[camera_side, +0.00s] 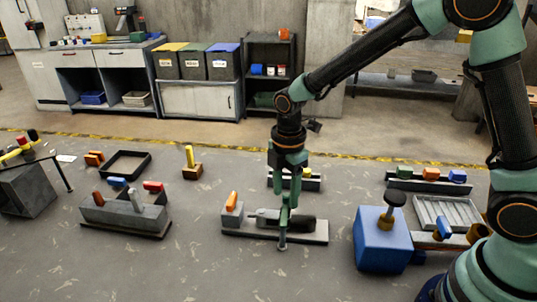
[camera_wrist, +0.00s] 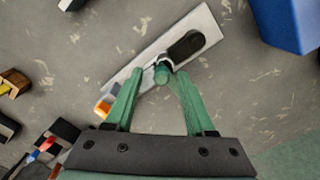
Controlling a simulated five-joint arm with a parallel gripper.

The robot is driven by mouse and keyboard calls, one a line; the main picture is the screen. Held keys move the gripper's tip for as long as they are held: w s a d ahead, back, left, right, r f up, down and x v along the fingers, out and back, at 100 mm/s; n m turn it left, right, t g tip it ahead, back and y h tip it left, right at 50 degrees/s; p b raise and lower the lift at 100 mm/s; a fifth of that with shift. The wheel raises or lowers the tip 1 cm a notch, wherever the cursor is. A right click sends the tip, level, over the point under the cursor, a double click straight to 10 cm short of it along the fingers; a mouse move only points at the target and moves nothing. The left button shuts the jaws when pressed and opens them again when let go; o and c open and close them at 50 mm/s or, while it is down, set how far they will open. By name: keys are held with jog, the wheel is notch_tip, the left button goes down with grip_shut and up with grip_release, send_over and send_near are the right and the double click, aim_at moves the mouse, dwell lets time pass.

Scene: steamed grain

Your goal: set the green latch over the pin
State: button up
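A pale base plate (camera_side: 310,236) lies on the floor below my gripper, with an orange piece at its left end and a dark, rounded part (camera_side: 301,226) toward its right. In the wrist view, a short green piece (camera_wrist: 162,75), likely the green latch, stands between my fingertips. A small metal part (camera_wrist: 163,60) shows beside it; I cannot tell whether this is the pin. My gripper (camera_wrist: 160,73) points down over the plate, its fingers apart on either side of the green piece, with gaps visible. In the side view, the fingers and the green piece overlap and are hard to separate.
A blue box (camera_side: 381,240) with a dark knob stands right of the plate. A grey fixture (camera_side: 125,216) with coloured pieces is to the left. An orange and yellow block (camera_side: 191,168) and a black tray (camera_side: 127,164) lie behind. The floor in front is clear.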

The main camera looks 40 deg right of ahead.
aim_at(286, 194)
notch_tip(286, 194, up, 12)
dwell(0.6)
jog(key=s+d+r+m+t, duration=0.2)
jog(key=s+d+m, duration=0.3)
jog(key=m, duration=0.4)
jog(key=s+d+r+m+t, duration=0.2)
jog(key=s+d+m, duration=0.3)
jog(key=m, duration=0.4)
jog(key=shift+s+t, duration=0.6)
jog(key=shift+t, duration=0.2)
jog(key=shift+r, duration=0.1)
